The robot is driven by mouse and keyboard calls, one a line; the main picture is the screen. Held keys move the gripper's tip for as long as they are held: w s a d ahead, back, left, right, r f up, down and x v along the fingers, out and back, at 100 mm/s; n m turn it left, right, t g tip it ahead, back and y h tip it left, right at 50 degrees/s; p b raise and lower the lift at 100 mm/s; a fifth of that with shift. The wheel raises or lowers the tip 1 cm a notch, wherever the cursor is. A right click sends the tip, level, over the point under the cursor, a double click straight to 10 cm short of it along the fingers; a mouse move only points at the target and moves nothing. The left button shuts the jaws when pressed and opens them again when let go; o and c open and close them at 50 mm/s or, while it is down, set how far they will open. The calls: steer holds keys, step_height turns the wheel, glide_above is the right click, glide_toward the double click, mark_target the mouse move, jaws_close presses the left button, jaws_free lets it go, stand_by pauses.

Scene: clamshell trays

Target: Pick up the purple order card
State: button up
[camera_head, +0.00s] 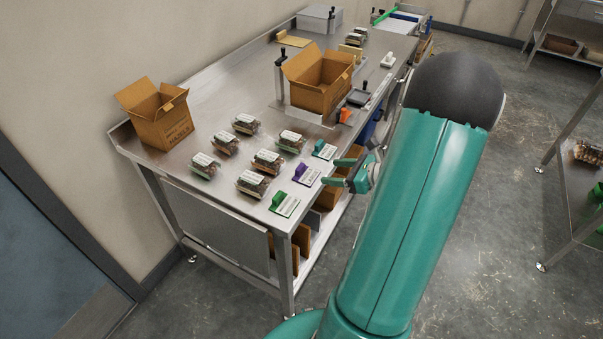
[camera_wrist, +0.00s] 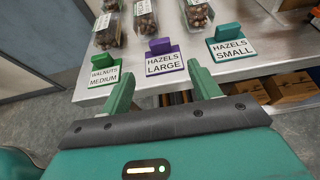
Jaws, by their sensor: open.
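The purple order card (camera_wrist: 165,60) stands at the table's front edge in the wrist view, with a white label reading "HAZELS LARGE". It sits between the green "WALNUTS MEDIUM" card (camera_wrist: 104,72) on its left and the teal "HAZELS SMALL" card (camera_wrist: 230,44) on its right. In the head view the purple card (camera_head: 304,174) is between the green card (camera_head: 284,203) and the teal card (camera_head: 325,150). My gripper (camera_wrist: 158,82) is open and empty, its two green fingers pointing toward the purple card and apart from it. In the head view my gripper (camera_head: 336,172) is just off the table edge.
Several clamshell trays (camera_head: 268,160) of nuts stand on the steel table (camera_head: 210,110) behind the cards. An open carton (camera_head: 157,115) is at the left end and another (camera_head: 318,80) sits further back. Flattened cartons lean on the shelf below. Floor in front is clear.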

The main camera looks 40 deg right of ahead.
mark_target(302, 170)
steer(key=x, duration=1)
steer(key=shift+w, duration=0.15)
steer(key=c, duration=1.1)
